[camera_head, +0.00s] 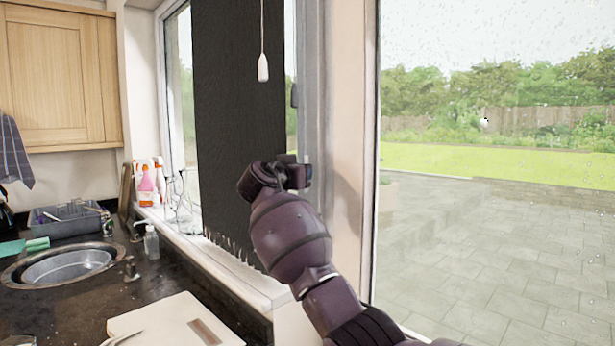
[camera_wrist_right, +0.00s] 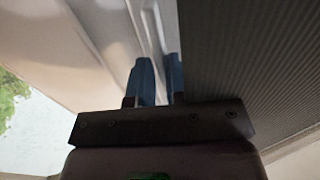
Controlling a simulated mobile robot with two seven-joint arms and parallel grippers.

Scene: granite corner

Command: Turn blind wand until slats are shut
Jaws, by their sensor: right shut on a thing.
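The dark blind (camera_head: 238,110) hangs in the window as a nearly continuous panel. In the right wrist view its ribbed surface (camera_wrist_right: 260,70) fills the right side. I cannot tell the exact slat angle. My right gripper (camera_head: 294,165) is at the blind's right edge, beside the window frame. In the right wrist view its two blue fingers (camera_wrist_right: 159,80) stand upright with a narrow gap. It is shut on what I take to be the blind wand, which is hard to make out against the pale frame. My left gripper is not in view.
A white pull cord (camera_head: 263,68) hangs in front of the blind. Below are the sill with bottles (camera_head: 147,184), a soap dispenser (camera_head: 151,242), a round sink (camera_head: 62,267) and a white board (camera_head: 172,321) on the dark worktop. A large window pane (camera_head: 490,220) is at right.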

